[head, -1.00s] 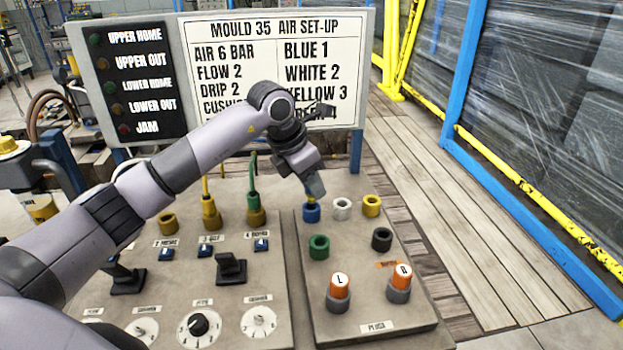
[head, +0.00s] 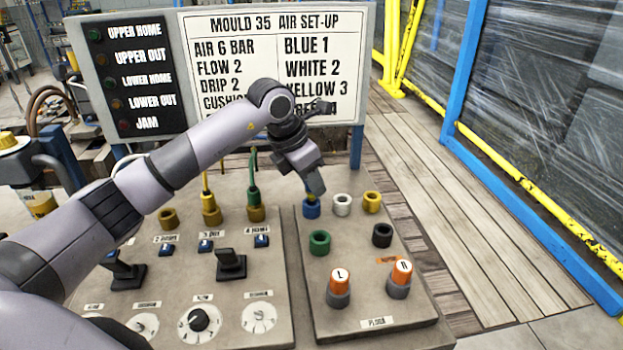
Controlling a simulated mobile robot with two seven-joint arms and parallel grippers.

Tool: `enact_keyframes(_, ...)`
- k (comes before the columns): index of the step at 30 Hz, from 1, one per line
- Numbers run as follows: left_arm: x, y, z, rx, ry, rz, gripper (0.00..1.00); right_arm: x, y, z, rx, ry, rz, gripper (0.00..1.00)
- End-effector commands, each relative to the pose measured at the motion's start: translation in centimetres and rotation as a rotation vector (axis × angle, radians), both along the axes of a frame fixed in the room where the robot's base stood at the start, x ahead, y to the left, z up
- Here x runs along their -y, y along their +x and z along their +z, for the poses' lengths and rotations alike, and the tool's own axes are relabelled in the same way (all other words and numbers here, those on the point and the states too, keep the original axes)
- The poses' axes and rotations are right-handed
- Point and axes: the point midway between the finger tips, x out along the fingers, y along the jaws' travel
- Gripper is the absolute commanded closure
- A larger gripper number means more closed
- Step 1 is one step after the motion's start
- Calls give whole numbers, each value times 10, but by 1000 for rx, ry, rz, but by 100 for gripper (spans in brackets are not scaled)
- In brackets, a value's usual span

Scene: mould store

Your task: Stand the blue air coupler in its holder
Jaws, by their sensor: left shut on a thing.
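My left gripper (head: 315,188) points down just above the blue ring holder (head: 311,210) on the right-hand panel. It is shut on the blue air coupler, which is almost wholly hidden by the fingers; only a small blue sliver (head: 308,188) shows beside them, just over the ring. I cannot tell whether the coupler's lower end is inside the ring or above it. My right gripper is not in view.
White (head: 342,204), yellow (head: 372,202), green (head: 319,243) and black (head: 382,235) rings stand close by. The left panel (head: 275,315) has hose couplers, levers and dials. A sign board (head: 358,60) stands behind.

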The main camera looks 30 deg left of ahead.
Motion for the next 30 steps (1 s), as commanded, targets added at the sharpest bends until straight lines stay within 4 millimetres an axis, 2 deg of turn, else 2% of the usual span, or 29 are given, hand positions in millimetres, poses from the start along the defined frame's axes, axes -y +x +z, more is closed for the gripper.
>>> enact_keyframes(16, 0, 0, -2, 1, -1, 0, 100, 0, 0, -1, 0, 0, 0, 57)
enact_keyframes(30, 0, 0, -12, 1, -1, 0, 100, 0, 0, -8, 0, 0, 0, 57)
